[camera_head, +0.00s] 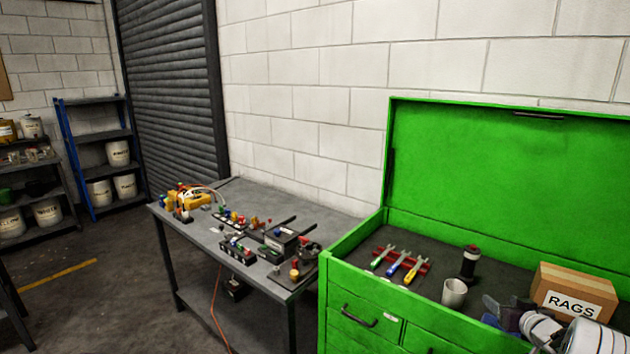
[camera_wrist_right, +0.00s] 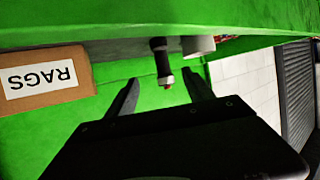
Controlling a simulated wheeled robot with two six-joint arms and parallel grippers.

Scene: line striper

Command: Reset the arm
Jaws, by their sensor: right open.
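My right gripper (camera_head: 508,314) is at the lower right of the head view, over the front right part of the green tool chest (camera_head: 505,165), with my white wrist behind it. In the right wrist view the two dark fingers (camera_wrist_right: 163,88) stand apart with nothing between them. A black cylinder with a pale band (camera_wrist_right: 161,60) shows beyond the fingertips, apart from them. The same cylinder stands upright in the chest top in the head view (camera_head: 469,264). My left gripper is not in view.
A RAGS box (camera_head: 573,292) stands close right of my right gripper. A grey table (camera_head: 195,236) with small parts stands further left. The chest's raised lid is behind.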

